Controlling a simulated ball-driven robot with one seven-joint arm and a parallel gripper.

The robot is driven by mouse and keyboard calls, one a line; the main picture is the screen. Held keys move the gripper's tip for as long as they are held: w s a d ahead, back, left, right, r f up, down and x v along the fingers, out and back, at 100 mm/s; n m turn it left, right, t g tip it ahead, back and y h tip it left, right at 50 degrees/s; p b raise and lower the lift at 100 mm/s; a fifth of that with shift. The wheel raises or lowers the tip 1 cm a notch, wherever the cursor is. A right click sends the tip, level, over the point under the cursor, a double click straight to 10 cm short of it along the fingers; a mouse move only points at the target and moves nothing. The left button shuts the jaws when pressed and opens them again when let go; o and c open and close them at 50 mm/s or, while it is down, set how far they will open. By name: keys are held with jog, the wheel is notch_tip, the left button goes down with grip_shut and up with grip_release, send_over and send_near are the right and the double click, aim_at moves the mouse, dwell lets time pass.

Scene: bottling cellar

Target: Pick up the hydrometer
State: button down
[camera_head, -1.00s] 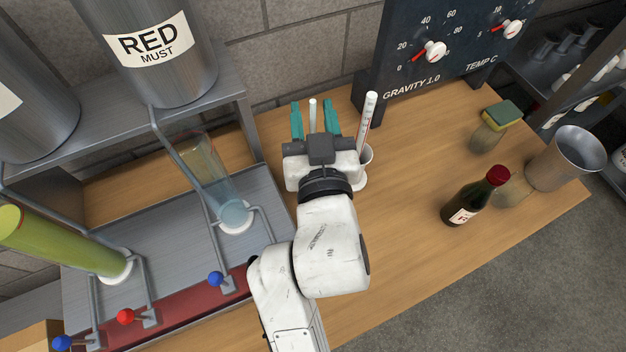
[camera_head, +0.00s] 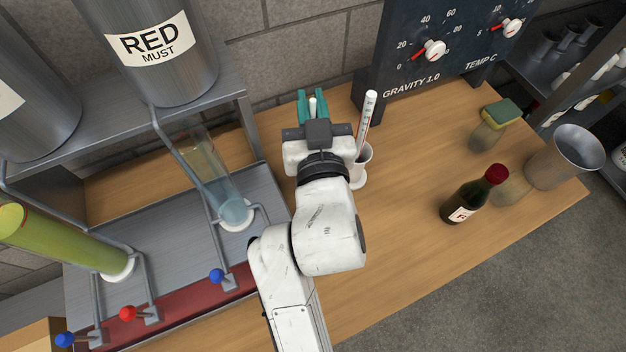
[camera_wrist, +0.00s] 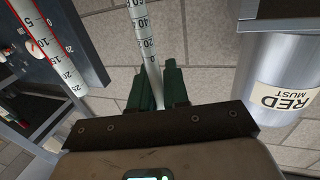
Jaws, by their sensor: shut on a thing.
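The hydrometer is a thin pale stick; its white top (camera_head: 312,104) shows between the teal fingers of my gripper (camera_head: 313,95) in the head view. In the wrist view its scaled stem (camera_wrist: 143,35) rises between the green fingers (camera_wrist: 157,80), which are shut on it. Its lower part is hidden by the gripper in the head view, so I cannot tell what it rests on. A second stick, a thermometer with a red line (camera_head: 367,118), leans in a white cup (camera_head: 362,163) just right of my gripper. It also shows in the wrist view (camera_wrist: 45,45).
A gauge panel (camera_head: 410,85) stands behind at the right. Left are a metal rack (camera_head: 250,100), a RED MUST tank (camera_head: 150,60) and a glass cylinder (camera_head: 218,180). A dark bottle (camera_head: 470,200), a sponge (camera_head: 502,112) and a metal beaker (camera_head: 560,160) stand right; the middle table is clear.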

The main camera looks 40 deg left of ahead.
jog(key=shift+r, duration=0.1)
notch_tip(320, 180, up, 18)
dwell(0.8)
jog(key=c, duration=1.7)
grip_release()
grip_shut()
